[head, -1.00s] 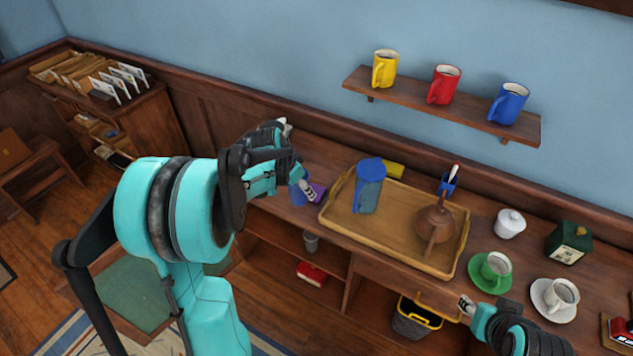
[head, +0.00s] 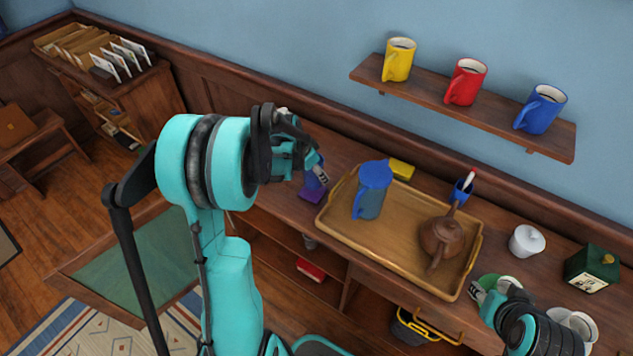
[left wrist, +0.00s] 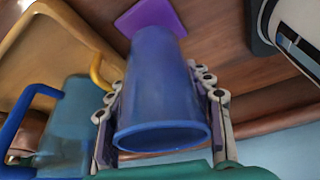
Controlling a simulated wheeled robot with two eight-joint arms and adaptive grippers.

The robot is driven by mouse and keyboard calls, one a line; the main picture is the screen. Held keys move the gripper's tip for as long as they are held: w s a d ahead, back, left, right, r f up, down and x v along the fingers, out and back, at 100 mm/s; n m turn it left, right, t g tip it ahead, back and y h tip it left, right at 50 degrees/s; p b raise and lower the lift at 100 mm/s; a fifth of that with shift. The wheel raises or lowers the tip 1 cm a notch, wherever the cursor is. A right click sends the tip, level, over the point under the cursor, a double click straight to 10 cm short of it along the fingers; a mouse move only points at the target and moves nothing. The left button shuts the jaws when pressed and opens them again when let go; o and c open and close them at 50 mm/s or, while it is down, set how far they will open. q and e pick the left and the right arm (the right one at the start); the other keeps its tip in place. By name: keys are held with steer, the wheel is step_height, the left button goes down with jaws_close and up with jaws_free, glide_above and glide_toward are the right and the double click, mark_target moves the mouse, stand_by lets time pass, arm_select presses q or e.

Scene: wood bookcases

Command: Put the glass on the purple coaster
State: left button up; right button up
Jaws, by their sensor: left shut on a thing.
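My left gripper (head: 318,176) is shut on a blue glass (left wrist: 160,90), with a finger on each side in the left wrist view. In the head view the glass is mostly hidden behind the gripper. The purple coaster (head: 311,195) lies on the shelf top left of the tray, just below the glass in the picture. In the left wrist view the coaster (left wrist: 143,15) shows past the glass's far end, partly covered by it. I cannot tell whether they touch. My right gripper (head: 477,291) is beside the green cup; its opening is unclear.
A wooden tray (head: 400,254) holds a blue-lidded pitcher (head: 372,195) and a brown teapot (head: 441,236), close right of the coaster. A white lidded pot (head: 527,241) and green cup (head: 500,281) stand farther right.

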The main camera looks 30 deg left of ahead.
mark_target(316, 180)
arm_select(q)
step_height(316, 180, down, 4)
steer(key=shift+r+b, duration=0.25)
steer(key=shift+b, duration=0.4)
steer(key=shift+f, duration=0.1)
steer(key=o, duration=1.3)
